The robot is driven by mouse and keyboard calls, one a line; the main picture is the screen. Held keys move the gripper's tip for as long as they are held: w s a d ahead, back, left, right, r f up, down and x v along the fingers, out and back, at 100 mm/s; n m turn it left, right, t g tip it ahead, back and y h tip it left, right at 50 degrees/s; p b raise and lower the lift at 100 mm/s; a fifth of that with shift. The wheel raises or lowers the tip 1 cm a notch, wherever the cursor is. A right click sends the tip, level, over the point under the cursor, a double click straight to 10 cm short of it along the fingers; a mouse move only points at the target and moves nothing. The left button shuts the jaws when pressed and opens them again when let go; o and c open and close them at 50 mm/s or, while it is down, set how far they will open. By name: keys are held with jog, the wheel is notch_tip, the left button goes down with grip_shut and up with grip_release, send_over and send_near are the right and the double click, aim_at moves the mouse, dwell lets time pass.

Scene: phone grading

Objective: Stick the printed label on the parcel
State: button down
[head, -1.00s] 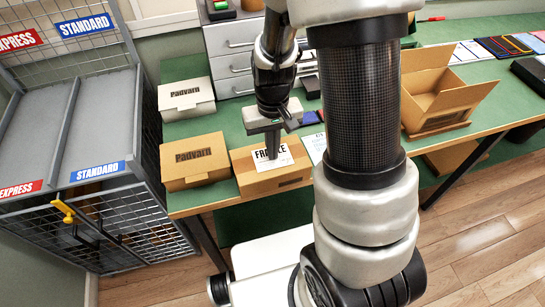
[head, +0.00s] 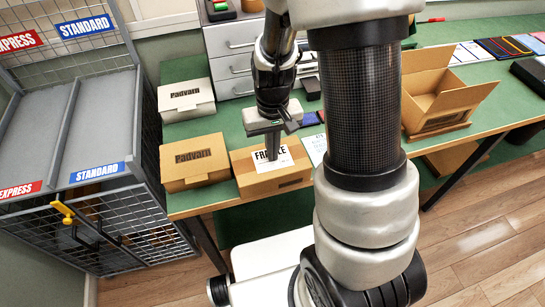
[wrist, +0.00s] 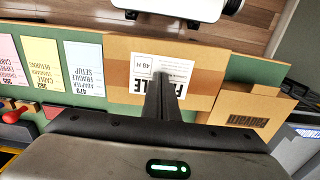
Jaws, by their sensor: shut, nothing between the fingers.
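The parcel (head: 262,185) is a brown cardboard box near the front edge of the green table. It also shows in the wrist view (wrist: 205,102). The white printed label (head: 284,154) lies on its top face and reads as a fragile label, partly covered by my gripper; it also shows in the wrist view (wrist: 145,68). My gripper (head: 272,157) is shut and points down at the label. Its fingers reach the label in the picture; whether they touch it I cannot tell. The label looks flat on the parcel.
A brown Padvarn box (head: 194,161) stands just left of the parcel, with a white Padvarn box (head: 186,99) behind it. An open carton (head: 447,92) stands to the right. Paper label cards (wrist: 82,65) lie beside the parcel. A wire cage with Express and Standard chutes (head: 103,127) stands at left.

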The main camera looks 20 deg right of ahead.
notch_tip(320, 180, up, 7)
jog(key=p, duration=0.5)
dwell(0.3)
dwell(0.5)
notch_tip(320, 180, up, 14)
jog(key=t, duration=0.3)
send_over(274, 168)
jog(key=s+r+t, duration=0.2)
jog(key=s+r, duration=0.6)
jog(key=r, duration=0.1)
jog(key=shift+s+d+r+t, duration=0.25)
jog(key=shift+s+r+t, duration=0.05)
jog(key=shift+r, duration=0.05)
jog(key=shift+a, duration=0.1)
